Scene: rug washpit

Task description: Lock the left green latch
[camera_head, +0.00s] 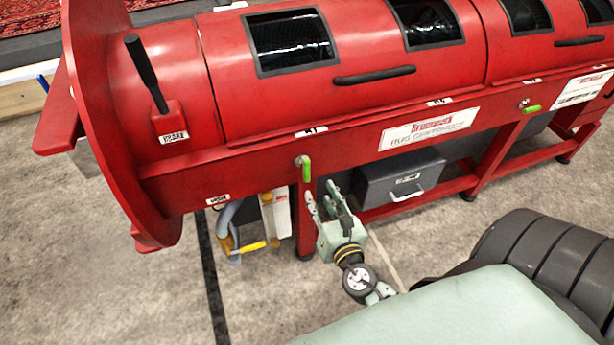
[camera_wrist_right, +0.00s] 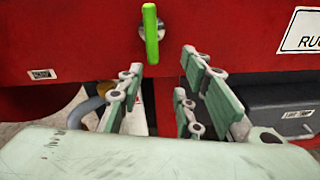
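In the right wrist view the latch (camera_wrist_right: 150,36) stands upright on a round metal mount above my fingers. My right gripper (camera_head: 322,198) is just below and to the right of the latch, with its fingers spread and nothing between them. The fingers also show open in the right wrist view (camera_wrist_right: 165,85), apart from the latch. A second green latch (camera_head: 531,108) is farther right on the machine. My left gripper is not in view.
The red machine (camera_head: 250,150) fills the upper part, with a black brake lever (camera_head: 146,72) at left. A grey drawer box (camera_head: 400,182) sits under it, right of my gripper. A hose and yellow handle (camera_head: 250,246) are at lower left. Bare floor (camera_head: 130,290) lies in front.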

